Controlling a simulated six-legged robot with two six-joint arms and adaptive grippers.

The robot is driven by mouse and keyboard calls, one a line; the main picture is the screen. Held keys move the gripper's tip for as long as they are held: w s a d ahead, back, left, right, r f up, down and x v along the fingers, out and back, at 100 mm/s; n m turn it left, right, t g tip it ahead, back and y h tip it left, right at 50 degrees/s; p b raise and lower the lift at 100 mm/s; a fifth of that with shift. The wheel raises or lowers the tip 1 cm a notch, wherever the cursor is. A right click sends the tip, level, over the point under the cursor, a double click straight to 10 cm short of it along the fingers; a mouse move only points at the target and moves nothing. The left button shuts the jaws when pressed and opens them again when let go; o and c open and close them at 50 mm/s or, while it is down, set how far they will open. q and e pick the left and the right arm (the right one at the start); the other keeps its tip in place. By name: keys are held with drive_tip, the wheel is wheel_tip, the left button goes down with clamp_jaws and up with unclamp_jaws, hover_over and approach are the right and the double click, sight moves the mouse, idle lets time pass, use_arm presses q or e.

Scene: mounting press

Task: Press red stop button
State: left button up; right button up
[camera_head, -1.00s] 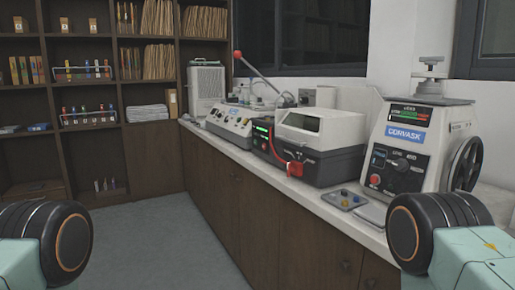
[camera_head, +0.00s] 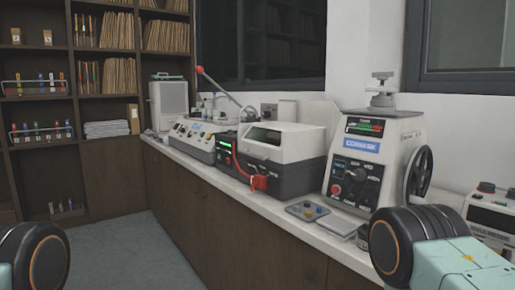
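The mounting press (camera_head: 383,150) stands on the counter at the right, a pale machine with a blue label, a black control panel and a black handwheel (camera_head: 418,177). A red button (camera_head: 336,190) sits at the lower left of its panel. I cannot tell from labels which red button is the stop button. No gripper fingers show. Only rounded black and teal parts of my own body are in the lower corners, apart from the press.
The counter (camera_head: 262,203) runs from the back left to the front right. A white-lidded machine (camera_head: 284,142) with a red clamp-like part and a small grey pad with coloured buttons (camera_head: 308,210) stand on it. Shelves (camera_head: 75,105) line the back left. Grey floor (camera_head: 130,250) is clear.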

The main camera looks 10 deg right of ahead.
clamp_jaws()
idle(1.4)
